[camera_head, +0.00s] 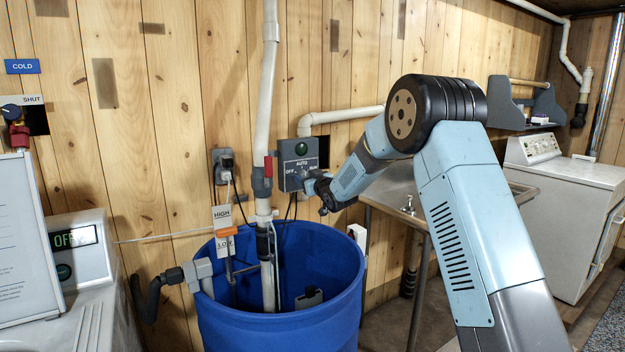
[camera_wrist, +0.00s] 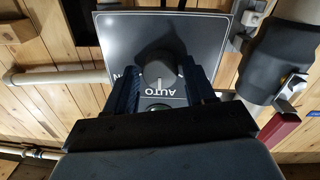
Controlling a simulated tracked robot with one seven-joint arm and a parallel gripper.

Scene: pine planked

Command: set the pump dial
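The pump control box (camera_head: 285,180) hangs on the wall behind the blue barrel, with OFF, AUTO and RUN lettered on its face. Its dial (camera_wrist: 159,68) is a dark round knob, seen upside down in the wrist view. A pale mark on the knob points toward AUTO. My gripper (camera_wrist: 161,82) is open, with one finger on each side of the knob and plate showing between the fingers. The fingers partly cover the lettering. In the head view, my gripper (camera_head: 314,184) is at the box's lower right, and the dial is mostly hidden.
The blue barrel (camera_head: 225,318) stands below the box. A pale vertical pipe with a red-handled valve (camera_head: 268,168) runs close left of the box. A sink counter (camera_head: 425,210) is behind my arm. A white machine (camera_head: 565,190) stands right.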

